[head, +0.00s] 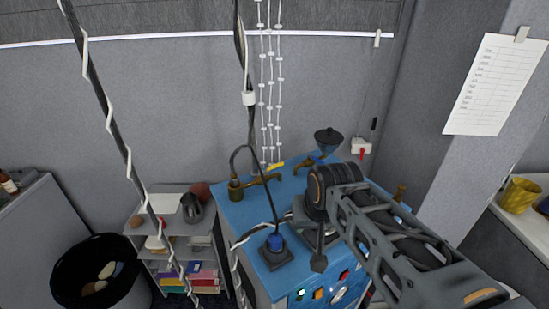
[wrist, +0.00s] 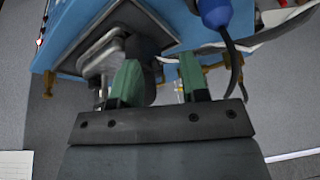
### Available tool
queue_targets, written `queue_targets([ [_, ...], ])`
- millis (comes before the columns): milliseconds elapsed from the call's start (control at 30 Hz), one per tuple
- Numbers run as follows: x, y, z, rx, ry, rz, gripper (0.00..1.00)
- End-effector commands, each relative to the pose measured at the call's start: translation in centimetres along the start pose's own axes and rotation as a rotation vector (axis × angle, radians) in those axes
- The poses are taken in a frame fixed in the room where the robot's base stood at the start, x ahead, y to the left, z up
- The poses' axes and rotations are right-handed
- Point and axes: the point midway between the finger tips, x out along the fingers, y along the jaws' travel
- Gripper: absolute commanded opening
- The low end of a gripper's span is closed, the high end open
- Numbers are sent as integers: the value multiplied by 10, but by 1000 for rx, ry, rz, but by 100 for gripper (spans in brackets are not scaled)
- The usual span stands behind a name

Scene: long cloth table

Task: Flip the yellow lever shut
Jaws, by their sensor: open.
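The yellow lever (head: 276,165) shows small in the head view, just above a brass tap (head: 262,181) at the back edge of the blue bench. I cannot tell its exact tilt. In the head view my arm hides the fingers.
The blue bench (head: 238,211) carries a black-based blue plug (head: 275,243) with a cable, a second brass tap (head: 308,164) and a dark funnel (head: 328,140). A red-handled white box (head: 361,148) is on the wall. Shelves (head: 178,237) and a black bin (head: 103,282) stand left.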

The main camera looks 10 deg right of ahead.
Motion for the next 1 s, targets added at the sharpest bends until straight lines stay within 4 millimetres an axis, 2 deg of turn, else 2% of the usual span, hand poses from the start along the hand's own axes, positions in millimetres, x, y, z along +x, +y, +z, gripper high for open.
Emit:
queue_targets([
  [33, -7, -3, -22, 51, -10, 0, 41],
  [233, -23, -14, -112, 314, -61, 6, 41],
  [400, -21, -22, -183, 538, -102, 18, 41],
  [500, -14, -28, -218, 663, -126, 28, 41],
  [700, 8, -34, -268, 879, -165, 54, 41],
  [800, 19, -36, -283, 963, -178, 66, 41],
  [1000, 35, -38, -299, 1073, -195, 83, 41],
])
